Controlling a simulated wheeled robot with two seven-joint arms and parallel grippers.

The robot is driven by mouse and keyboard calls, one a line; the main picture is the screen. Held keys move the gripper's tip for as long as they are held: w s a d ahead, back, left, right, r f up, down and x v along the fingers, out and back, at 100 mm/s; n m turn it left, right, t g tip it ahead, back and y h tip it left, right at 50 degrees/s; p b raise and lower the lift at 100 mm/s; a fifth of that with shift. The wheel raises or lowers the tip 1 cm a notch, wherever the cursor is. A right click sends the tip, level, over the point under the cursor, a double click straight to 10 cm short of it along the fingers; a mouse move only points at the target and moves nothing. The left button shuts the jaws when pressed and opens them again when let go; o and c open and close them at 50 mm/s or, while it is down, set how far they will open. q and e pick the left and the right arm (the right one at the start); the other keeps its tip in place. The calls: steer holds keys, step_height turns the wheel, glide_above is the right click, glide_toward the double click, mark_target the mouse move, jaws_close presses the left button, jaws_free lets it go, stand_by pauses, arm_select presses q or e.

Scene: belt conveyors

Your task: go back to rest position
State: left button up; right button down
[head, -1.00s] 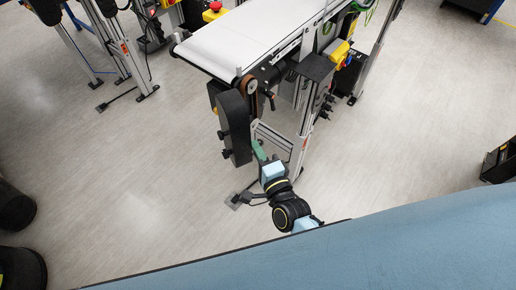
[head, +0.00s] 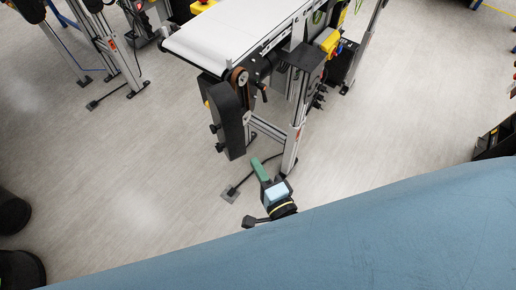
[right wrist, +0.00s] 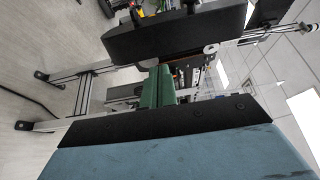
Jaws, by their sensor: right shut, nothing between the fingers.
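My right gripper (head: 258,166) shows in the head view at the bottom centre, with green fingers pointing up and slightly left, towards the conveyor's end. The fingers are together and nothing is between them. In the right wrist view the green fingers (right wrist: 157,90) show shut at the centre. The rest of the right arm is mostly hidden behind my blue body at the bottom. My left gripper is not in view.
A white belt conveyor (head: 235,36) stands ahead on metal legs, with a black side housing (head: 231,125) near the gripper. Dark bins (head: 12,215) stand at the left edge. The grey floor is open on both sides.

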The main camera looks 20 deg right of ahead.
steer(key=s+d+f+n+g, duration=0.2)
steer(key=s+f+n+g, duration=0.25)
steer(key=f, duration=0.75)
steer(key=s+d+f+n+g, duration=0.2)
steer(key=s+f+n+g, duration=0.3)
steer(key=f, duration=0.6)
steer(key=s+d+f+n+g+h, duration=0.1)
steer(key=s+d+f+n+g, duration=0.2)
steer(key=s, duration=0.7)
steer(key=s+d+f+n+g+h, duration=0.1)
steer(key=s+d+f+n+g, duration=0.3)
steer(key=s+d+f+n, duration=0.2)
steer(key=s+d+f, duration=0.2)
steer(key=s+f, duration=0.2)
steer(key=s, duration=0.1)
steer(key=shift+s+f+h, duration=0.2)
steer(key=shift+f+h, duration=0.1)
steer(key=shift+h, duration=0.1)
steer(key=c, duration=2.1)
jaws_free()
steer(key=shift+a, duration=0.1)
steer(key=shift+c, duration=0.2)
